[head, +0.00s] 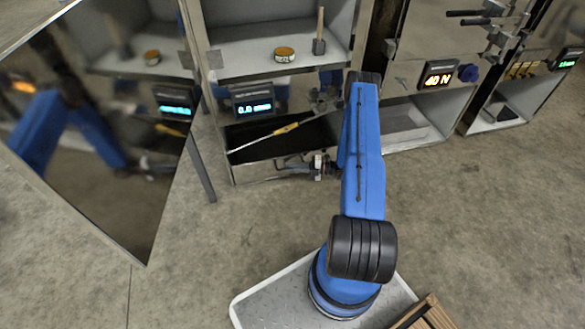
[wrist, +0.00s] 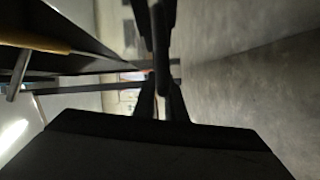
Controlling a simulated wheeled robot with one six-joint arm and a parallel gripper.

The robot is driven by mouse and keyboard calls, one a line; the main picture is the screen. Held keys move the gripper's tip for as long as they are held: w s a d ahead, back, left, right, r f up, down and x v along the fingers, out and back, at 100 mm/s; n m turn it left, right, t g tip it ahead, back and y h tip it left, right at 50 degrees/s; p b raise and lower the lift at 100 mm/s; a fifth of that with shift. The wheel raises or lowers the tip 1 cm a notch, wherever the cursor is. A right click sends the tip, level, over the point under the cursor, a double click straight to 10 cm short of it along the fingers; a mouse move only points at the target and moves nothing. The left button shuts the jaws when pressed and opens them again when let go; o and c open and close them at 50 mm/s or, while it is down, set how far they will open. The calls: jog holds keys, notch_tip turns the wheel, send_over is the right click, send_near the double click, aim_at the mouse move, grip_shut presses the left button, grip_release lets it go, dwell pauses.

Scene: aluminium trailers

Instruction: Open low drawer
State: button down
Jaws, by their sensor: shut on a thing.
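The low drawer (head: 252,173) of the middle trailer stands open, pulled out below the display panel. Its dark inside shows, with a yellow-handled tool (head: 287,129) lying slantwise in it. My gripper (head: 320,167) is at the drawer's front, right of its middle, partly hidden by my blue arm. In the wrist view my gripper (wrist: 160,105) is shut on the drawer handle (wrist: 161,45), a dark bar. The drawer's edge and the yellow tool handle (wrist: 35,38) show at the left there.
An open mirrored door (head: 100,150) hangs at the left. The shelf (head: 250,58) above holds a small round tin (head: 284,54) and an upright-handled tool (head: 319,40). More trailers with displays (head: 437,75) stand to the right. The concrete floor (head: 480,200) at the right is clear.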

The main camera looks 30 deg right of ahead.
jog(key=s+a, duration=0.3)
jog(key=s, duration=0.9)
jog(key=s+a, duration=0.4)
jog(key=s, duration=0.9)
jog(key=shift+s+a, duration=0.15)
jog(key=shift+s, duration=0.1)
jog(key=c, duration=1.8)
grip_release()
jog(key=v, duration=1.7)
jog(key=shift+s+d+f, duration=0.1)
jog(key=shift+s+d, duration=0.05)
jog(key=shift+d, duration=0.05)
